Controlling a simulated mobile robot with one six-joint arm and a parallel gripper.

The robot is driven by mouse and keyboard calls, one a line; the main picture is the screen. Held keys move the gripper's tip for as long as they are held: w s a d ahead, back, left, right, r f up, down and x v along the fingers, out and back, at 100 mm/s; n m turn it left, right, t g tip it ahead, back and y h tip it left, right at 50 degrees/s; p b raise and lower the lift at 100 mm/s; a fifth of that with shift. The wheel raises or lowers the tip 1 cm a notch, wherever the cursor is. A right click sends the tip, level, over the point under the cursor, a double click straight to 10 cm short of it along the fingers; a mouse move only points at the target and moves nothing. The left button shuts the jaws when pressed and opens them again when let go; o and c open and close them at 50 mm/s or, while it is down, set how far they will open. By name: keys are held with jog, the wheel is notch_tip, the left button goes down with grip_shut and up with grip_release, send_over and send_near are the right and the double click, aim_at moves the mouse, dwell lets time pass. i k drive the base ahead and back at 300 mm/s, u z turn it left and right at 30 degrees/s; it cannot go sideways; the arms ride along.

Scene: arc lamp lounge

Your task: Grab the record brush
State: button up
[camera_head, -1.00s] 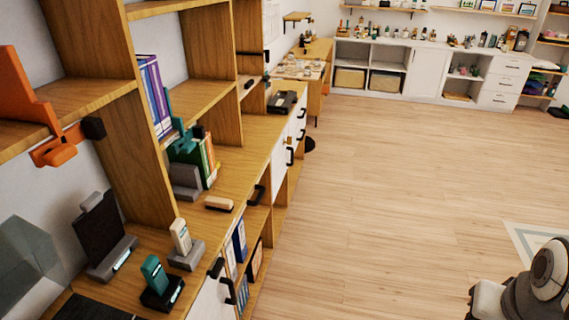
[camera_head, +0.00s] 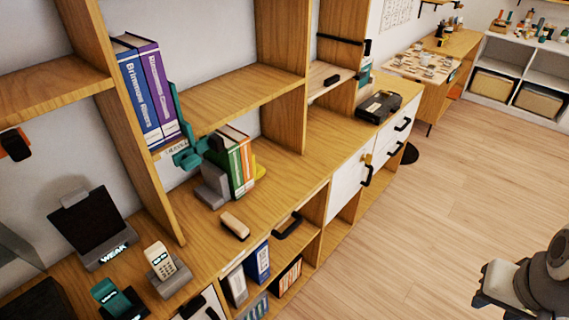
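A small block with a pale wooden top and a dark underside, which looks like the record brush (camera_head: 235,225), lies on the wooden counter of the shelf unit. It is near the counter's front edge, left of a black drawer handle and in front of a grey bookend. Nothing touches it. Part of my arm shows at the lower right, over the floor and well apart from the brush. My gripper's fingers cannot be seen.
The grey bookend (camera_head: 211,188) stands by several upright books (camera_head: 237,160). Handsets in cradles (camera_head: 163,265) and a dark tablet on a stand (camera_head: 90,225) are at the left. A black device (camera_head: 378,107) sits farther along. The wooden floor (camera_head: 440,190) is clear.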

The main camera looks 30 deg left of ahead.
aim_at(229, 222)
jog(key=u, duration=0.75)
jog(key=i, duration=1.05)
jog(key=u, duration=0.8)
jog(key=k, duration=0.75)
jog(key=u, duration=0.2)
jog(key=i, duration=0.85)
jog(key=z, duration=0.1)
